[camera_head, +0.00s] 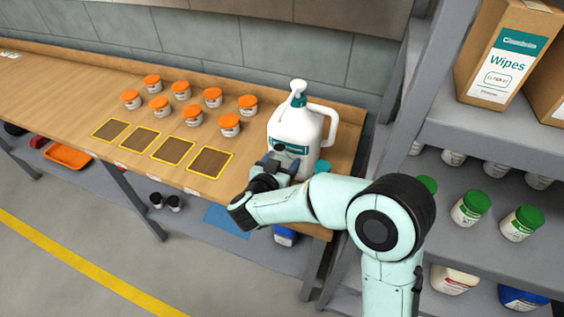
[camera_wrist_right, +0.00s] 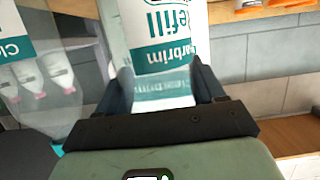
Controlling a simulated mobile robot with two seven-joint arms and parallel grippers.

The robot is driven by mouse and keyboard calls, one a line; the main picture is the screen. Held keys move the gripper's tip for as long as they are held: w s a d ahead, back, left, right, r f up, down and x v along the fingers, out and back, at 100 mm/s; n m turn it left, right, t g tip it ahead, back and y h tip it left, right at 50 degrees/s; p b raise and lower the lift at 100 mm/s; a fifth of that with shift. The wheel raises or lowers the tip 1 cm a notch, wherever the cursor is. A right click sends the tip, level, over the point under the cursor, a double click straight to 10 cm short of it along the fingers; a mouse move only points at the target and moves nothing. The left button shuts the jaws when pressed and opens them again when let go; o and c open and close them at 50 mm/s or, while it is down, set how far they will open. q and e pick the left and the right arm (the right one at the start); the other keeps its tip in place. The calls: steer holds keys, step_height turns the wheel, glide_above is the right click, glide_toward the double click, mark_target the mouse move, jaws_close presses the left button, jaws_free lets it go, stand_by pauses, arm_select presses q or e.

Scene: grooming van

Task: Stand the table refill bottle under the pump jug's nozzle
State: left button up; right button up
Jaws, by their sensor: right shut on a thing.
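The white pump jug (camera_head: 285,128), with a white pump head and a side handle, stands upright near the right end of the wooden table. My right gripper (camera_head: 279,165) is in front of the jug, low by its base. In the right wrist view the right gripper (camera_wrist_right: 160,90) is shut on the refill bottle (camera_wrist_right: 158,30), whose white and teal label reads upside down. In the head view I cannot make out this bottle by the gripper and jug. I cannot tell whether its base touches the table or stands under the nozzle. My left gripper is not in view.
Several orange-lidded jars (camera_head: 212,97) stand behind yellow-edged dark squares (camera_head: 172,151) on the table (camera_head: 60,80). A clear container (camera_wrist_right: 55,95) with a teal end is left in the wrist view. Grey shelving (camera_head: 480,130) with a wipes box (camera_head: 503,60) and green-capped bottles stands at right.

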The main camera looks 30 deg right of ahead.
steer(key=shift+f, duration=0.1)
steer(key=shift+f, duration=0.4)
steer(key=o, duration=1.1)
steer(key=shift+r, duration=0.15)
steer(key=shift+r, duration=0.35)
steer(key=v, duration=1.2)
